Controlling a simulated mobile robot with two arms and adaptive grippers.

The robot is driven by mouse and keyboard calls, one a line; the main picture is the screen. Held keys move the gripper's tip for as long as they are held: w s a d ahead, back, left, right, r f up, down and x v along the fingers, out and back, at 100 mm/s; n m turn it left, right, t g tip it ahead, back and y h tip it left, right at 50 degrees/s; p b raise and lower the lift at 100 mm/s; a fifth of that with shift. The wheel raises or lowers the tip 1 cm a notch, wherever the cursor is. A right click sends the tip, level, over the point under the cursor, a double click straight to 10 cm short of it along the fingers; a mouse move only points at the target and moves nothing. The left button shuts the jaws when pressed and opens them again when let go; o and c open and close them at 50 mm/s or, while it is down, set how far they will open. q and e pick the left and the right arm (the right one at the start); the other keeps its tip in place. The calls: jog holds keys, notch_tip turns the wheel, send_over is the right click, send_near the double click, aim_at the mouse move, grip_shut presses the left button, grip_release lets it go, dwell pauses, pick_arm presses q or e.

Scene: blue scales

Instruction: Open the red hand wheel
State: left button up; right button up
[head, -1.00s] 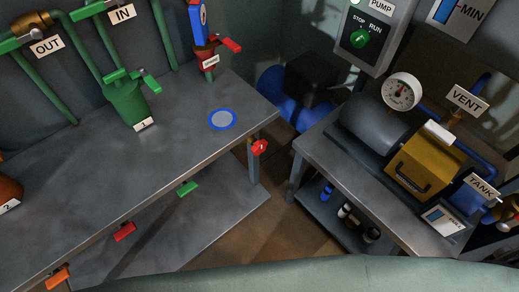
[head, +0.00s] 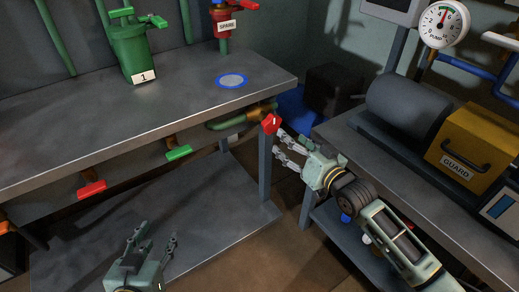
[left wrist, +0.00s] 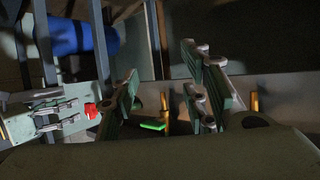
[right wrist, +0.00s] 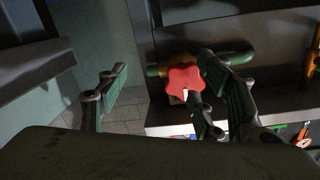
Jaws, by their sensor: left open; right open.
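The red hand wheel (head: 271,123) sits on a pipe below the right end of the left bench. In the right wrist view the lobed red wheel (right wrist: 185,81) is ahead, nearer the right-hand finger. My right gripper (head: 279,143) is open and empty, with its fingers pointing at the wheel from the lower right. Whether a finger touches the wheel cannot be told. My left gripper (head: 157,232) is open and empty, low in front of the left bench, well away from the wheel. The wheel (left wrist: 91,111) also shows small in the left wrist view.
A green lever (head: 179,152) and a red lever (head: 92,189) are along the bench front. The bench leg (head: 265,170) stands just below the wheel. The right bench (head: 345,140) carries a yellow guard box (head: 470,140) and lies close to my right arm.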

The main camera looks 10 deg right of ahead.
aim_at(275, 126)
jog(key=shift+n+y, duration=0.3)
jog(key=shift+y, duration=0.4)
jog(key=a+r, duration=0.1)
jog(key=r, duration=0.1)
jog(key=a+r+b, duration=0.1)
jog(key=shift+s+a, duration=0.25)
jog(key=shift+a, duration=0.05)
jog(key=b+x, duration=0.1)
jog(key=x, duration=0.6)
jog(key=shift+d+b, duration=0.1)
jog(key=shift+b, duration=0.3)
pick_arm(q)
notch_tip(275, 126, up, 13)
jog(key=d+t+h, duration=0.1)
jog(key=t, duration=0.5)
jog(key=shift+w+r+t+h, duration=0.2)
jog(key=shift+t+h, duration=0.1)
jog(key=shift+h, duration=0.1)
pick_arm(e)
jog(key=shift+w+r, duration=0.1)
jog(key=shift+w, duration=0.2)
pick_arm(q)
jog(key=shift+d, duration=0.1)
pick_arm(e)
jog(key=c, duration=1.1)
